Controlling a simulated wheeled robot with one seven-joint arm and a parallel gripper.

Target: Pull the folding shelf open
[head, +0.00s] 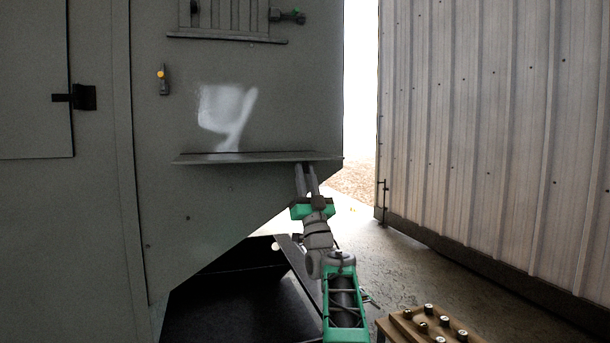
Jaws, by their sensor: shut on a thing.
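The folding shelf (235,158) is a thin grey plate on the front of the grey enclosure (165,210). It shows as a narrow, almost level strip below a white painted mark. My gripper (304,168) reaches up from below to the shelf's right part. Its fingers are shut on the shelf's edge there. The fingertips are small in the picture, so the exact grip is hard to make out. The shelf's hinge and underside are not clearly visible.
A vented panel with a handle (288,16) is above, and a small latch with a yellow knob (162,78) is at left. A corrugated wall (490,130) stands at right. A wooden block with several pegs (430,328) is at bottom right. Open floor (385,255) lies between.

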